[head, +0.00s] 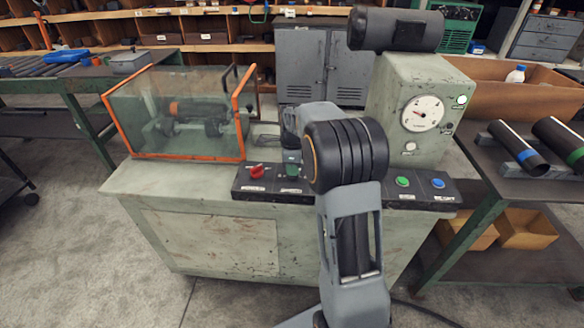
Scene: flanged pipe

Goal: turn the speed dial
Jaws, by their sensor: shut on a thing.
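A dark control panel (330,188) runs along the front of the green machine bench. On it, a green knob (292,171) stands right of a red knob (257,172). My gripper (292,161) points down at the green knob, which looks like the dial, and is shut on it. My forearm and wrist hide part of the panel to the right of it. The fingers are small and partly hidden, and the dial's scale and label cannot be read.
A green button (402,181) and a blue button (438,183) sit right of my arm. A clear guard with orange edges (180,115) stands left on the bench. A green housing with a white gauge (422,113) rises at right, close to my arm.

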